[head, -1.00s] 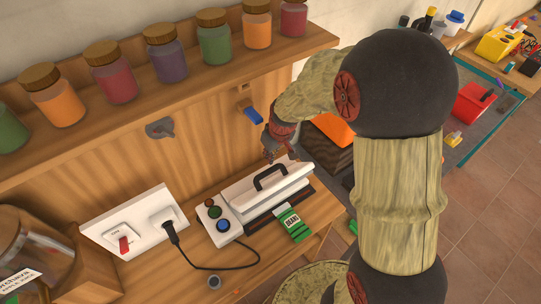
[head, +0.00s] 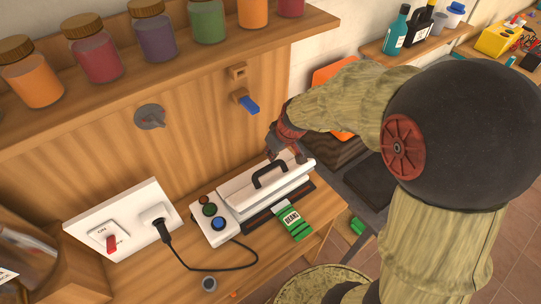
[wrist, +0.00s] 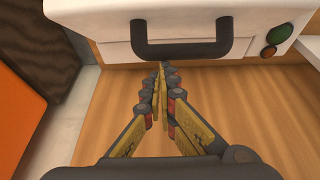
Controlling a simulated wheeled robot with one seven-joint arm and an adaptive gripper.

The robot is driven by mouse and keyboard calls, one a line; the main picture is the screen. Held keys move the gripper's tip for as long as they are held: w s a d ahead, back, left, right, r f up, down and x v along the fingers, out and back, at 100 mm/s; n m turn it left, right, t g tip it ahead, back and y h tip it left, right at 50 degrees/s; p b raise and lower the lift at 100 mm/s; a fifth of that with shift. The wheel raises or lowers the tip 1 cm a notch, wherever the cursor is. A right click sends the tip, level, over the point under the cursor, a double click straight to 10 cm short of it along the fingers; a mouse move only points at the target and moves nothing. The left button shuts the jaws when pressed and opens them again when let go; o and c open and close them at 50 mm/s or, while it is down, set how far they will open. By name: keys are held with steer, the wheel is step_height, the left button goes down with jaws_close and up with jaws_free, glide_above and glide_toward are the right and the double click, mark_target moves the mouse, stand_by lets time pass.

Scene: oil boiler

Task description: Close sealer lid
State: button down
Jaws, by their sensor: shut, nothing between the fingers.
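The white sealer (head: 240,200) stands on the wooden worktop. Its white lid (head: 262,185) is raised, leaving a dark gap along the front, and carries a black handle (head: 270,174). A green packet marked BEANS (head: 292,221) lies at the sealer's front edge, its upper end by the dark strip. My gripper (head: 286,157) is at the back of the lid, near its right end. In the wrist view my gripper (wrist: 163,70) has its fingertips together and empty, just short of the lid's handle (wrist: 182,48). I cannot tell whether the fingers touch the lid.
A power socket panel (head: 122,222) with a plugged black cable is left of the sealer. A shelf of jars (head: 155,35) runs above. A blue-tipped hook (head: 247,103) sticks out of the back wall. A dark brown block and an orange sheet (head: 335,72) stand to the right.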

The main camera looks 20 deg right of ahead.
mark_target(287, 184)
steer(key=shift+s+d+f+t+b, duration=0.15)
steer(key=shift+s+t+b, duration=0.15)
steer(key=shift+b, duration=0.55)
steer(key=shift+s+d+f+t+b, duration=0.15)
steer(key=shift+s+b, duration=0.3)
steer(key=shift+b, duration=0.45)
steer(key=shift+s+f+t+b, duration=0.25)
steer(key=shift+s+b, duration=0.1)
steer(key=shift+b, duration=0.5)
steer(key=b, duration=0.1)
steer(key=s+b, duration=0.2)
steer(key=shift+s+d+f+b, duration=0.2)
steer(key=shift+d+f+b, duration=0.15)
steer(key=s+f+b, duration=0.1)
steer(key=s+b, duration=0.1)
steer(key=s+d+f+b, duration=0.1)
steer(key=s+f+b, duration=0.1)
steer(key=b, duration=0.1)
steer(key=shift+s+d+f, duration=0.1)
steer(key=shift+s+f, duration=0.1)
steer(key=shift+s, duration=0.2)
